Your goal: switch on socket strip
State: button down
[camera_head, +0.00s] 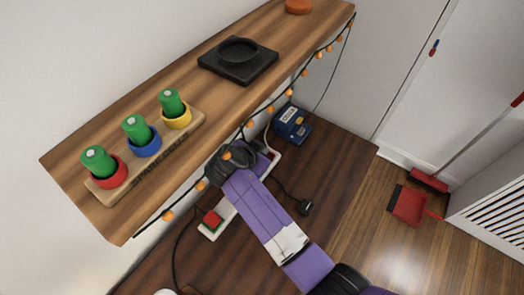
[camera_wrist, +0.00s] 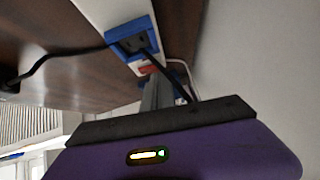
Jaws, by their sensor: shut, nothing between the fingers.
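The white socket strip (camera_head: 229,212) lies on the dark wooden surface below the shelf, partly covered by my arm. A red piece (camera_head: 212,221) shows at its near end. In the wrist view the strip (camera_wrist: 100,12) comes in from the top, with a blue-framed socket (camera_wrist: 133,43) and a small red switch (camera_wrist: 148,69). My gripper (camera_wrist: 157,86) is shut and empty, its fingertips just by the red switch. I cannot tell whether they touch it. In the head view my own arm hides the fingers and the switch.
The wooden shelf (camera_head: 225,95) overhangs the strip, with a string of orange lights (camera_head: 268,101) along its edge. A black plug (camera_head: 305,207) on a cable lies right of my arm. A blue box (camera_head: 292,124) stands beyond the strip. A red dustpan (camera_head: 408,205) is farther right.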

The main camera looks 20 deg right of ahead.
jog(key=shift+w+f, duration=0.1)
jog(key=shift+f, duration=0.45)
jog(key=shift+w+a+f+n+g+h+b, duration=0.15)
jog(key=shift+f+g+b, duration=0.15)
jog(key=shift+b, duration=0.3)
jog(key=shift+w+a+f+n+g+h+b, duration=0.1)
jog(key=shift+f+n+g+h+b, duration=0.1)
jog(key=shift+f+b, duration=0.3)
jog(key=shift+r, duration=0.25)
jog(key=shift+s+d, duration=0.1)
jog(key=shift+s+d+r, duration=0.1)
jog(key=shift+s+d+r+p, duration=0.15)
jog(key=shift+s+d+p, duration=0.25)
jog(key=shift+s+p, duration=0.25)
jog(key=shift+w, duration=0.15)
